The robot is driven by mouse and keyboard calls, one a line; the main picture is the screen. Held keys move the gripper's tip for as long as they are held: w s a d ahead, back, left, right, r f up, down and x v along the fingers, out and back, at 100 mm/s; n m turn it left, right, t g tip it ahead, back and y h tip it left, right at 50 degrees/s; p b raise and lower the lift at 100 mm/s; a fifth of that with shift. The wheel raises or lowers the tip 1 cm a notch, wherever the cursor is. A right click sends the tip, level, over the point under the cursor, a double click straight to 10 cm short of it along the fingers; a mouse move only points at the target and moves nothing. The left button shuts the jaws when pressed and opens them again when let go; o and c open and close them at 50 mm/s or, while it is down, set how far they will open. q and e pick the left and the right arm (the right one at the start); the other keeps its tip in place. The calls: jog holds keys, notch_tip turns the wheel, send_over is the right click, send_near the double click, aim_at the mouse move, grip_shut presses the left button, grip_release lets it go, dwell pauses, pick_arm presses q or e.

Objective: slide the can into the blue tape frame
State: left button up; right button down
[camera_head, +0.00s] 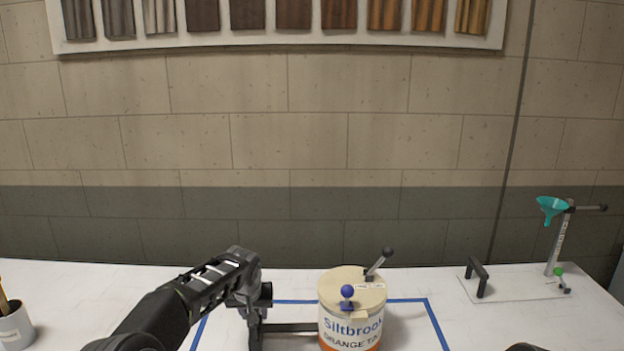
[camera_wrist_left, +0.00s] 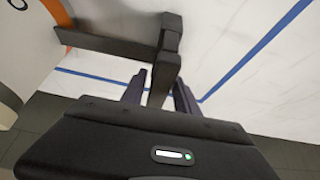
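The can (camera_head: 350,326) is cream-topped with a white and orange label reading "Siltbrook", a blue knob and a dark lever on its lid. It stands upright; its base is cut off by the picture's lower edge. The blue tape frame (camera_head: 437,325) shows to both sides of the can and behind it. A dark bar (camera_head: 290,328) with an upright post runs from the can's left side; it also shows in the left wrist view (camera_wrist_left: 110,42). My left gripper (camera_wrist_left: 160,76) has its fingers on either side of the post; whether they squeeze it is unclear.
A white cup (camera_head: 15,328) stands at the far left. The table behind the can is clear up to the wall.

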pick_arm(q)
jog(key=shift+o, duration=1.1)
jog(key=shift+f, duration=0.2)
jog(key=shift+b+v, duration=1.05)
jog(key=shift+v, duration=3)
jog(key=shift+w, duration=0.1)
